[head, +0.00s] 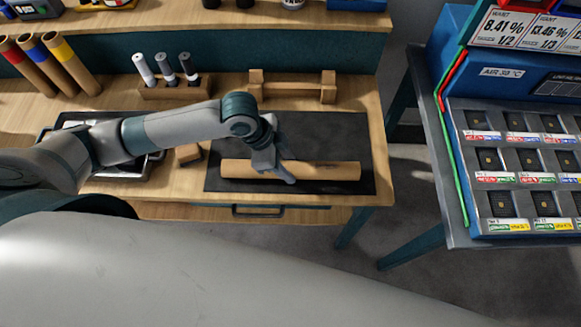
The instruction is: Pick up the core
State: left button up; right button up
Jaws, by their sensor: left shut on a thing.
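The core is a brown cardboard tube (325,170) lying left to right on a dark mat (340,132) on the wooden workbench. The fingers hide a small part of the tube. The tube appears to be at the mat's surface; I cannot tell whether it is lifted. My right gripper is not in view.
A wooden cradle (292,88) stands behind the mat. A block holds several markers (167,68) at the back, and tubes with coloured bands (62,62) lean at the left. A dark tray (125,165) lies under my left arm. A blue panel unit (520,160) stands right, across a floor gap.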

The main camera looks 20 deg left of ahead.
aim_at(296, 169)
pick_arm(q)
jog(key=shift+r, duration=0.15)
jog(key=shift+r, duration=0.45)
jog(key=r, duration=0.1)
jog(key=r+b, duration=0.1)
jog(key=r, duration=0.1)
jog(key=shift+s+d+r+b, duration=0.15)
jog(key=shift+s+d+b, duration=0.1)
jog(key=shift+s+b, duration=0.1)
jog(key=s+d+r+p, duration=0.4)
jog(key=s+r, duration=0.2)
jog(key=s, duration=0.3)
jog(key=shift+s+d+r, duration=0.3)
jog(key=shift+d, duration=0.1)
